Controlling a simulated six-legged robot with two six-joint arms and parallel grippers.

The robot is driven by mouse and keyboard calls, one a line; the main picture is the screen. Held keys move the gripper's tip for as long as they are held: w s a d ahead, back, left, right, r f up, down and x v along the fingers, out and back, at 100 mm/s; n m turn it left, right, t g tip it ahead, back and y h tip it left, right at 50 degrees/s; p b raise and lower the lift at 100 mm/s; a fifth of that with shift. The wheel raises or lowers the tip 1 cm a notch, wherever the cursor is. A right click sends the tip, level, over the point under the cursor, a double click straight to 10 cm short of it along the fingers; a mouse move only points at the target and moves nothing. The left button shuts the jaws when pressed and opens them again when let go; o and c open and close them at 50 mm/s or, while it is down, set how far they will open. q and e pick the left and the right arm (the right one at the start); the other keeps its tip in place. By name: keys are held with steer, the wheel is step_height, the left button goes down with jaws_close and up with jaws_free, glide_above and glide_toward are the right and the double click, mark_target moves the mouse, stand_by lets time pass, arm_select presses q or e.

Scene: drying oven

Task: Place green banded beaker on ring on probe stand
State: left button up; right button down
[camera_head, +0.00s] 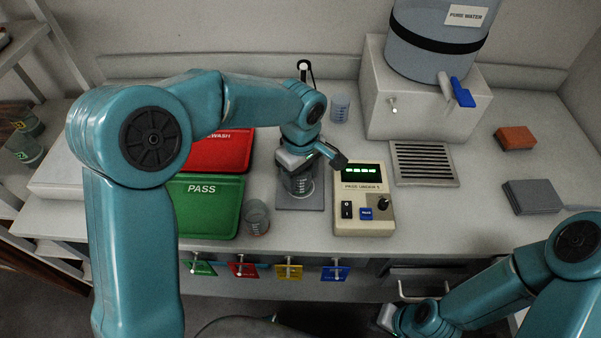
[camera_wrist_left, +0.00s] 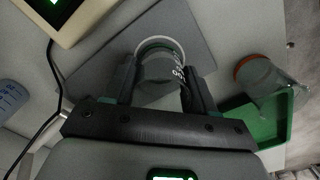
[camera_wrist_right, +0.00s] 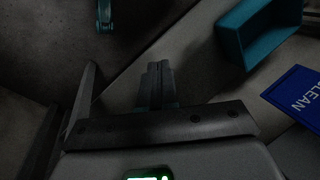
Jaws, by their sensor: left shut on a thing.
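A clear beaker (camera_head: 301,184) stands upright over the grey base plate of the probe stand (camera_head: 286,203). My left gripper (camera_head: 305,168) is shut on this beaker from above; its fingers lie on both sides of the glass in the left wrist view (camera_wrist_left: 160,68). A pale ring (camera_wrist_left: 160,40) shows around the beaker's outline there. Whether the beaker touches the ring or hangs just above it I cannot tell. A faint green tint shows on the beaker. My right gripper (camera_wrist_right: 158,85) is empty with its fingers together, away from the bench top.
A red-banded beaker (camera_head: 257,217) stands left of the plate, next to the green PASS tray (camera_head: 203,207). A meter box (camera_head: 363,200) stands close on the right. A blue-marked beaker (camera_head: 340,107) is behind. The red tray (camera_head: 222,152) lies left.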

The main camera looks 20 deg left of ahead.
arm_select(q)
steer(key=shift+f, duration=0.25)
steer(key=o, duration=1.1)
steer(key=shift+r, duration=0.1)
steer(key=shift+r, duration=0.15)
step_height(320, 180, up, 12)
steer(key=shift+p, duration=0.35)
steer(key=shift+r, duration=0.1)
